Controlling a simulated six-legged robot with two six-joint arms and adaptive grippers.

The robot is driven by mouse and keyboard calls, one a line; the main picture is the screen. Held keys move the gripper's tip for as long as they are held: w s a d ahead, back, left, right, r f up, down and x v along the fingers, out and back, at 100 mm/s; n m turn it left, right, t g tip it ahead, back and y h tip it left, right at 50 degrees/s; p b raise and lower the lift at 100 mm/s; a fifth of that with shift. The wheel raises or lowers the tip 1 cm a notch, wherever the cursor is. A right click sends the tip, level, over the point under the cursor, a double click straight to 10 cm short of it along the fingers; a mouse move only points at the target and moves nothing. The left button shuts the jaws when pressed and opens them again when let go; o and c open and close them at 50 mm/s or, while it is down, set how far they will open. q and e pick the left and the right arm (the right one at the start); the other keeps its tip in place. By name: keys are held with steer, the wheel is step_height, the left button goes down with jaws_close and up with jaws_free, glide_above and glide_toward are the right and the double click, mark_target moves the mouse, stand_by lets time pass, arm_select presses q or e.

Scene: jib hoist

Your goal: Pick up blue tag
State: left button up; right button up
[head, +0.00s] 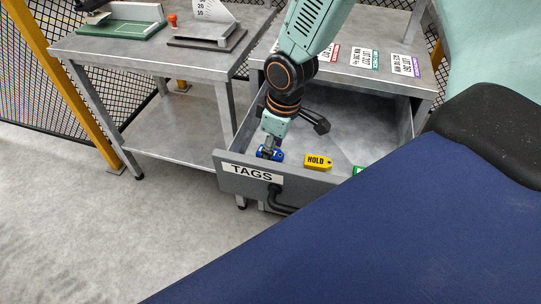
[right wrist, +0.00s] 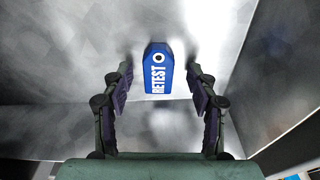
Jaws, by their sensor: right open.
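The blue tag (head: 277,155) lies in the open drawer marked TAGS (head: 300,178), near its front left corner, partly hidden by my right gripper (head: 268,149). In the right wrist view the blue tag (right wrist: 158,80) reads RETEST and has a hole at its far end. My right gripper (right wrist: 159,85) is open, with one finger on each side of the tag and a gap on both sides. The tag lies flat on the drawer floor. My left gripper is not in view.
A yellow HOLD tag (head: 317,162) lies right of the blue one, and a green tag (head: 358,170) is partly hidden farther right. Drawer walls stand close by. Labelled cards (head: 364,59) lie on the bench above. A second metal table (head: 130,50) stands at left.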

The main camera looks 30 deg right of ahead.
steer(key=shift+w, duration=0.15)
steer(key=shift+c, duration=0.5)
steer(key=c, duration=0.9)
